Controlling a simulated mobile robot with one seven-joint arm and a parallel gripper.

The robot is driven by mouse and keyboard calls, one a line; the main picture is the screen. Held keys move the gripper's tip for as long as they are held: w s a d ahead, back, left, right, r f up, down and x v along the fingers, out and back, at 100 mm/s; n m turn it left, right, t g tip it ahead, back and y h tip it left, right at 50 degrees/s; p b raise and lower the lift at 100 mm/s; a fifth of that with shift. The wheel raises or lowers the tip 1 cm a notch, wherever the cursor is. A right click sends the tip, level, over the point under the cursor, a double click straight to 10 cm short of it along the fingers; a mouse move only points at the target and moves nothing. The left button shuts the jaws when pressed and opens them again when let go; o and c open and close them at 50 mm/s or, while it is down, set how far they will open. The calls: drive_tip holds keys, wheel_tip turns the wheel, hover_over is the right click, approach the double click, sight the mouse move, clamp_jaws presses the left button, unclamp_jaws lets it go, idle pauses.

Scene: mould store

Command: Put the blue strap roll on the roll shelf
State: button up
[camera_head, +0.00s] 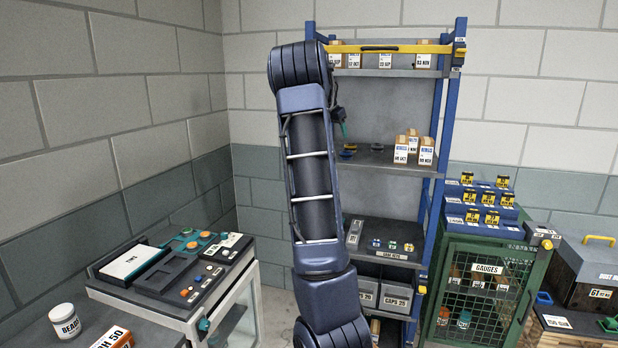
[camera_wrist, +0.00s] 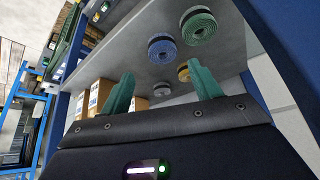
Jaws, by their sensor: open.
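The blue strap roll (camera_wrist: 163,49) lies on a grey shelf board (camera_wrist: 225,62) in the wrist view, ahead of my fingertips and roughly between their lines. A green roll (camera_wrist: 199,27) is beside it, with a yellow roll (camera_wrist: 184,73) and a grey roll (camera_wrist: 162,89) nearby. My gripper (camera_wrist: 162,78) is open, with its two teal fingers apart and nothing between them. In the head view a teal fingertip (camera_head: 344,129) shows just above the middle shelf (camera_head: 375,163), where small rolls lie; my arm hides part of them. I cannot tell which shelf is the roll shelf.
Small cartons (camera_head: 401,149) stand right of the rolls on that shelf. A yellow bar (camera_head: 388,49) crosses the rack near its top. A lower shelf (camera_head: 385,232) holds small coloured items and a grey box. A green mesh cabinet (camera_head: 483,290) stands at right, a workbench (camera_head: 170,300) at left.

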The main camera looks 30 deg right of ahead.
drive_tip(key=s+a+f+n+t+y, duration=0.15)
drive_tip(key=s+a+n, duration=0.25)
drive_tip(key=s+a, duration=0.75)
drive_tip(key=s+a+n+t+y, duration=0.1)
drive_tip(key=s+a+n+y, duration=0.25)
drive_tip(key=s+a, duration=0.85)
drive_tip(key=s+a+f+n, duration=0.3)
drive_tip(key=s+a+f, duration=0.2)
drive_tip(key=s+a, duration=0.2)
drive_tip(key=s+a+f+n, duration=0.3)
drive_tip(key=s+a+f, duration=0.2)
drive_tip(key=s+a, duration=0.3)
drive_tip(key=shift+s+a+n, duration=0.15)
drive_tip(key=shift+a+n, duration=0.2)
drive_tip(key=shift+a, duration=0.85)
